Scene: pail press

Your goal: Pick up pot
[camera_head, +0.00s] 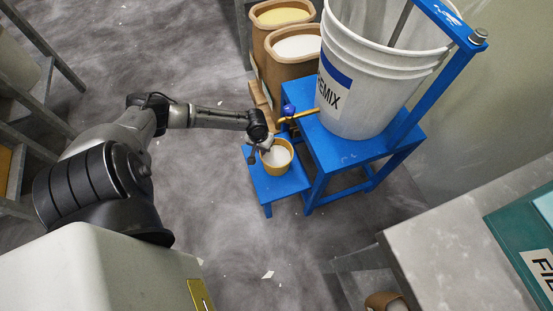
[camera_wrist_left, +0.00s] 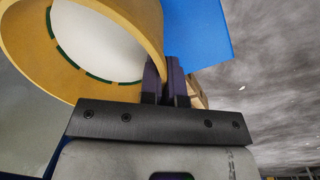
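The pot (camera_head: 268,165) is a small yellow-orange tub with white contents. It stands upright on a low blue step (camera_head: 262,184) under the brass tap (camera_head: 298,116). My left gripper (camera_head: 265,147) is at the pot's rim on its far left side. In the left wrist view the pot (camera_wrist_left: 150,22) fills the upper left, with a dark green dashed ring around the white inside. The dark fingers of my left gripper (camera_wrist_left: 166,80) are close together with the pot's wall between them. The finger tips are partly hidden. My right gripper is not in view.
A large white bucket (camera_head: 358,95) stands on a blue frame (camera_head: 352,150) just right of the pot. Two brown sacks (camera_head: 290,68) stand behind. Shelves (camera_head: 30,100) are at the left, a grey bench (camera_head: 450,250) at the lower right. The floor left of the step is clear.

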